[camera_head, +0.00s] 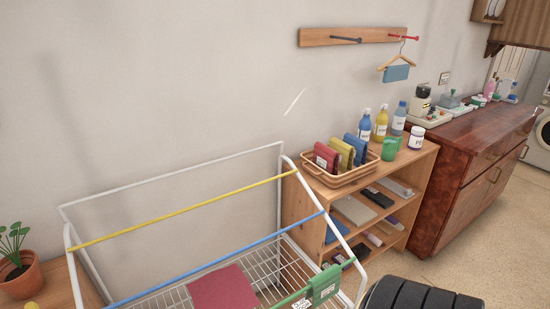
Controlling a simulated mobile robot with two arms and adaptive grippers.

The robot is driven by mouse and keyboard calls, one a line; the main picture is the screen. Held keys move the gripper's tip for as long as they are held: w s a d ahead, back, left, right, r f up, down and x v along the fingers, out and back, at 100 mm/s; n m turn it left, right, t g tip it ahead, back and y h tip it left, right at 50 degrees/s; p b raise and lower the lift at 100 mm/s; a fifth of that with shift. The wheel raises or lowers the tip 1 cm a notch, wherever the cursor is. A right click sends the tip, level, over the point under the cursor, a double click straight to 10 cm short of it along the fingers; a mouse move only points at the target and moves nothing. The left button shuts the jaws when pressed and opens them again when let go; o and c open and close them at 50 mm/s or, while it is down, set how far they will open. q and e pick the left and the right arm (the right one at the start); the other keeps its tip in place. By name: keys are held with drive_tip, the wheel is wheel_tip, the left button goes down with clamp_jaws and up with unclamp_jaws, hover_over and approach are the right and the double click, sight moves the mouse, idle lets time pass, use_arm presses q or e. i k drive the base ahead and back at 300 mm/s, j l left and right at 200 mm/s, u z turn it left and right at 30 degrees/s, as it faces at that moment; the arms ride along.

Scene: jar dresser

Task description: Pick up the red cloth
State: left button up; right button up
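A folded red cloth (326,157) stands upright at the left end of a wicker basket (343,180), beside a folded yellow cloth (341,153) and a folded blue cloth (356,148). The basket is on top of a wooden shelf unit. A flat, dark red piece (223,289) that looks like cloth lies low on the wire drying rack (283,271); its near edge is cut off by the frame.
The rack's white frame, yellow bar (184,212) and blue bar (220,262) stand in front. A green cloth (319,285) hangs at its right. Bottles (365,126) and a green mug (390,148) stand right of the basket. A potted plant (20,275) is far left. Open floor lies right.

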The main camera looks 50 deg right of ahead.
sight(325, 157)
drive_tip(key=l+u, duration=0.1)
drive_tip(key=l, duration=0.35)
drive_tip(key=k+l+u, duration=0.15)
drive_tip(key=l, duration=0.25)
drive_tip(key=k+l+u, duration=0.1)
drive_tip(key=l, duration=0.3)
drive_tip(key=k+l+u, duration=0.1)
drive_tip(key=l, duration=0.3)
drive_tip(key=k+l+u, duration=0.15)
drive_tip(key=l, duration=0.25)
